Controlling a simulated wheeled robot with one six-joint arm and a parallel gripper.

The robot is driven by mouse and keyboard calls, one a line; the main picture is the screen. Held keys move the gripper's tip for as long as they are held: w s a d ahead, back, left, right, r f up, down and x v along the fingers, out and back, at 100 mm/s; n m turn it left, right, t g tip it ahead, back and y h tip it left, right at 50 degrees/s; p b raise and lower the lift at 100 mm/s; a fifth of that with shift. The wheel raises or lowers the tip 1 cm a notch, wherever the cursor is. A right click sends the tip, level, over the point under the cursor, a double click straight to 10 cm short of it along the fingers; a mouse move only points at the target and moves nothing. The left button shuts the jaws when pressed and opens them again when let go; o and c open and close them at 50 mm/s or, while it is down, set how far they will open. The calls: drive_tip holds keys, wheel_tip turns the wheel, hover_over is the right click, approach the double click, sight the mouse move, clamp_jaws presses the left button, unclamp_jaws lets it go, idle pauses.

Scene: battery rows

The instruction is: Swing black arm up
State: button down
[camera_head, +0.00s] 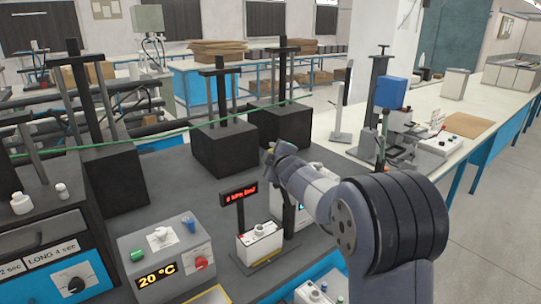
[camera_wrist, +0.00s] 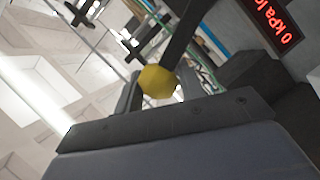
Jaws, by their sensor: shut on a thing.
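In the wrist view a yellow knob (camera_wrist: 157,82) sits between the fingers of my gripper (camera_wrist: 158,88). A black bar (camera_wrist: 182,34), which looks like the black arm, runs from beside the knob up to the top edge. My gripper is shut on the yellow knob. In the head view my gripper (camera_head: 278,157) is above the dark bench, just right of the red-lit pressure display (camera_head: 239,194). The knob cannot be made out there, and my own arm hides much of the device under the gripper.
A white box (camera_head: 260,243) stands under the display. Black blocks with posts (camera_head: 224,148) stand behind, with a green line across them. A control box reading 20 °C (camera_head: 160,257) is at front left. A blue-topped device (camera_head: 391,92) stands on the white bench at right.

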drive_tip(key=shift+w+d+r, duration=0.1)
drive_tip(key=shift+d+r, duration=0.05)
drive_tip(key=shift+d, duration=0.15)
drive_tip(key=c, duration=1.2)
unclamp_jaws()
drive_tip(key=shift+c, duration=0.2)
drive_tip(key=shift+o, duration=1.2)
drive_tip(key=shift+w+d, duration=0.1)
drive_tip(key=shift+d, duration=0.05)
drive_tip(key=shift+f, duration=0.2)
drive_tip(key=b+v, duration=0.1)
drive_tip(key=v, duration=1)
drive_tip(key=shift+b, duration=0.3)
drive_tip(key=shift+w+a, duration=0.1)
drive_tip(key=shift+a, duration=0.1)
drive_tip(key=shift+p+x, duration=0.8)
drive_tip(key=shift+x, duration=4.55)
